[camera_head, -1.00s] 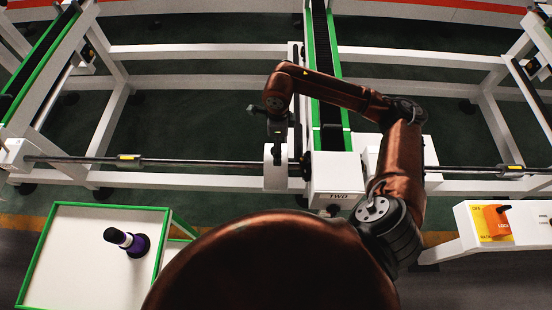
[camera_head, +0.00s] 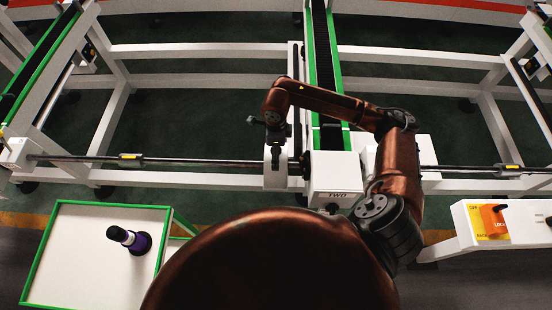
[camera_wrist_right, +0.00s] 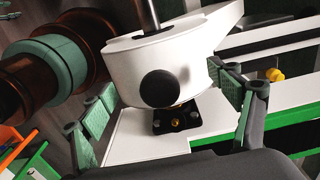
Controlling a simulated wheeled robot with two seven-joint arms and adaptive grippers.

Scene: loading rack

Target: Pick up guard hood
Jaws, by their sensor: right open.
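A white rounded cover with a black round knob (camera_wrist_right: 160,88), which looks like the guard hood, fills the middle of the right wrist view. A metal rod meets its top, and a black bolted bracket (camera_wrist_right: 176,120) sits below it. In the head view it seems to be the white piece on the rail (camera_head: 275,178), partly hidden by my gripper. My right gripper (camera_head: 275,150) is above it. In the right wrist view my right gripper (camera_wrist_right: 168,118) is open, with green-padded fingers on either side of the cover's lower part. I cannot tell whether they touch it. My left gripper is out of view.
A white box (camera_head: 337,185) stands just right of the cover, below a green-edged conveyor (camera_head: 334,70). A long metal rail (camera_head: 200,162) crosses the rack. A green-rimmed tray (camera_head: 85,260) holds a dark purple-and-white item (camera_head: 128,239). An orange switch (camera_head: 492,220) is at right.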

